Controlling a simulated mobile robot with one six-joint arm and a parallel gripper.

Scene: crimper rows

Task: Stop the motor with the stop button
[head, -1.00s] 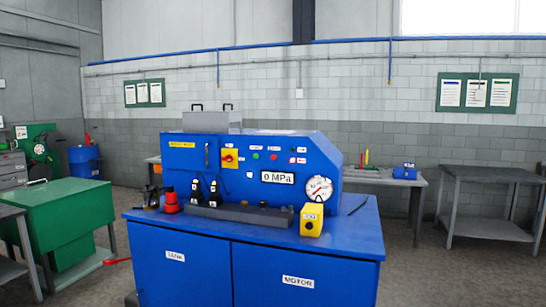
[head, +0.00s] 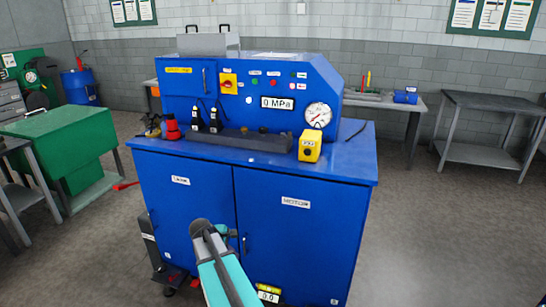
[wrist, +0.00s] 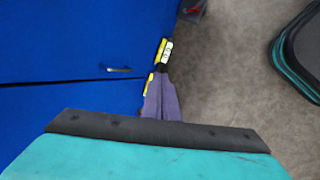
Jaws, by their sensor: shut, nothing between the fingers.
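The blue machine (head: 180,95) stands on a blue cabinet, with a control panel facing me. A red button (head: 274,83) and a green button (head: 255,83) sit side by side on the panel, under small labels too small to read. More small buttons lie to their right, so I cannot tell which one is the stop button. My gripper (wrist: 162,82) is shut and empty in the wrist view, low in front of the blue cabinet doors. In the head view my arm rises from the bottom edge, well below the panel; the fingertips are not clear there.
A display reading 0 MPa (head: 277,102) and a round gauge (head: 318,114) are on the panel. A yellow box (head: 310,146) stands at the cabinet top's front right. A yellow-and-white 0.0 display (head: 268,293) is low at the cabinet.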

